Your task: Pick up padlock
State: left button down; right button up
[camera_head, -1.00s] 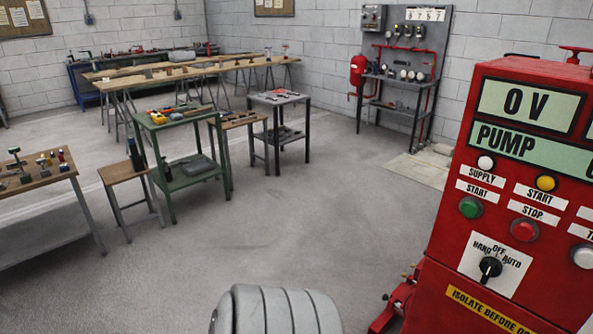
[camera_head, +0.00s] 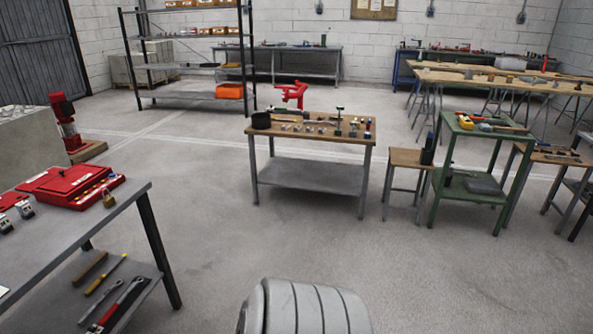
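A small brass-coloured padlock (camera_head: 109,199) stands on the grey table (camera_head: 135,194) at the left, near the table's right end. It is beside a red case (camera_head: 72,186) holding several red items. Neither of my grippers shows in the head view, so I cannot see whether they are open or shut.
The table's lower shelf (camera_head: 130,270) holds tools. A wooden-topped workbench (camera_head: 345,137) stands mid-room, with a stool (camera_head: 405,158) and green cart (camera_head: 487,133) to its right. A red pump (camera_head: 66,122) is at the left. The floor (camera_head: 220,240) between is clear.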

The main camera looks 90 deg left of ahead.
aim_at(109, 201)
jog(key=u, duration=4)
jog(key=i+l, duration=0.25)
jog(key=i, duration=0.2)
jog(key=i+l+z, duration=0.1)
jog(key=i+l, duration=0.2)
jog(key=i, duration=0.1)
